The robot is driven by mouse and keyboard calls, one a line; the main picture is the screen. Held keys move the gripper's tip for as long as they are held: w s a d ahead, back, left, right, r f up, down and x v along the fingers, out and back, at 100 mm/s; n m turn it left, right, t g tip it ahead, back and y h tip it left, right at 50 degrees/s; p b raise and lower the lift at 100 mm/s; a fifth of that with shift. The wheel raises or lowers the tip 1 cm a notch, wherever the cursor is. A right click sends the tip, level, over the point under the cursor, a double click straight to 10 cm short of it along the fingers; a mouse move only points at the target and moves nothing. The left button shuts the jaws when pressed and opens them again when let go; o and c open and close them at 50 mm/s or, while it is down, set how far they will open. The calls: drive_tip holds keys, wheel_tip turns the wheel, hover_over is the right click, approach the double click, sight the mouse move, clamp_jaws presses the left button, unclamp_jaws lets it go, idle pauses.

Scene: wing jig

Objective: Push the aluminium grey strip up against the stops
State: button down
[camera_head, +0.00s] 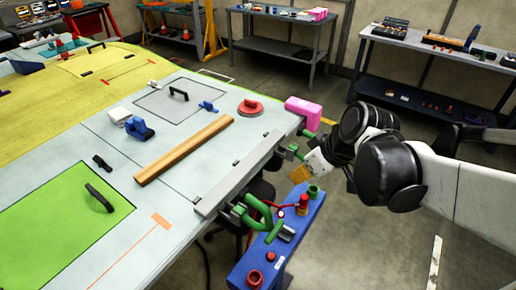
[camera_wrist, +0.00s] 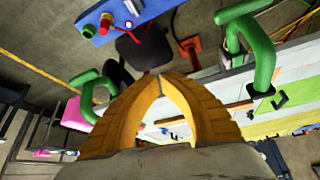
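The aluminium grey strip (camera_head: 240,174) is a long, light grey bar lying along the near right edge of the pale wing panel (camera_head: 75,150). Green clamp-like fittings (camera_head: 248,214) stand at its near end, and another (camera_head: 292,152) is by its far part. I cannot tell which parts are the stops or whether the strip touches them. My gripper (camera_head: 300,174) is off the panel edge, to the right of the strip's far part and apart from it. In the wrist view its yellow fingers (camera_wrist: 160,76) meet at the tips, with nothing visible held.
A blue stand (camera_head: 278,238) with red knobs is below the panel edge. A pink block (camera_head: 304,112) is at the far corner. A wooden bar (camera_head: 184,149), a red disc (camera_head: 250,107) and a blue clamp (camera_head: 139,128) lie on the panel. Benches stand behind.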

sight(253, 172)
drive_tip(key=w+a+f+n+y+b, duration=0.1)
drive_tip(key=w+a+f+n+b, duration=0.1)
drive_tip(key=w+a+f, duration=0.6)
drive_tip(key=shift+w+a+f+n+g, duration=0.25)
drive_tip(key=shift+w+a+n+g, duration=0.2)
drive_tip(key=shift+w+a, duration=0.2)
drive_tip(key=shift+w+a+b, duration=0.3)
drive_tip(key=shift+w+a, duration=0.1)
drive_tip(key=shift+a, duration=0.15)
drive_tip(key=shift+r, duration=0.1)
